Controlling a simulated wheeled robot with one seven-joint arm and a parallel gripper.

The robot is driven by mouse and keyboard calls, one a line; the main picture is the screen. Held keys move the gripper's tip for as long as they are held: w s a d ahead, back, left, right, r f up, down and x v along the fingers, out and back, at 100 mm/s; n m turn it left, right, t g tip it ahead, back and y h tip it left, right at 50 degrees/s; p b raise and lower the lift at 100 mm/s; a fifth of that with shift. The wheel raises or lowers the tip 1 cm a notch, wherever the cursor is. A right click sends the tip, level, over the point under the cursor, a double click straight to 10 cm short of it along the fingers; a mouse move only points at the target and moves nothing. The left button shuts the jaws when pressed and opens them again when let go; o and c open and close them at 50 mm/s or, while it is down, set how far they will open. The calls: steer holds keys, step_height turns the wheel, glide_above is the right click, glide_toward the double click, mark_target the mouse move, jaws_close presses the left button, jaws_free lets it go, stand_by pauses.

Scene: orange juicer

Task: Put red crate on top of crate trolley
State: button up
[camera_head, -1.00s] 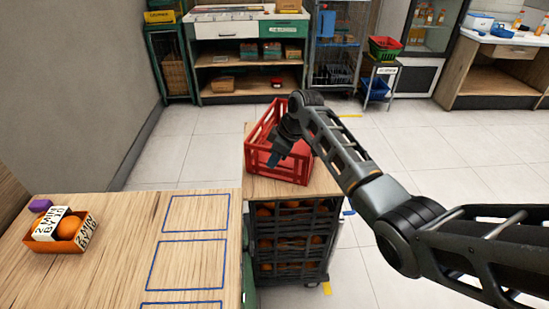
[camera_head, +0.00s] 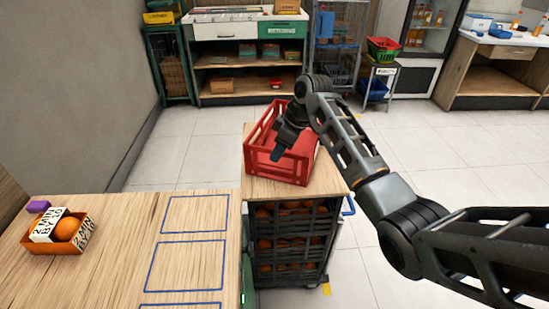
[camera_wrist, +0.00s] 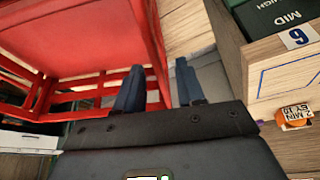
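The red crate (camera_head: 272,170) rests upright on the wooden top (camera_head: 328,183) of the crate trolley (camera_head: 290,240), towards its far left part. My gripper (camera_head: 279,156) is over the crate in the head view and covers part of its inside. In the wrist view my gripper (camera_wrist: 158,88) has its two dark fingers apart. A wall of the red crate (camera_wrist: 85,38) runs close by and between them, with a visible gap to the right finger. Whether the left finger touches the wall is unclear.
A wooden table (camera_head: 120,270) with blue outlined squares stands left of the trolley. It holds an orange carton of oranges (camera_head: 58,232) and a purple block (camera_head: 38,206). Shelves (camera_head: 245,60) and a small stand (camera_head: 378,80) line the back. Tiled floor is clear behind the trolley.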

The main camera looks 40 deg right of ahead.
steer(key=v, duration=0.7)
steer(key=shift+d+r+b, duration=0.1)
steer(key=shift+r+b, duration=0.1)
steer(key=shift+b, duration=0.1)
steer(key=shift+s, duration=0.1)
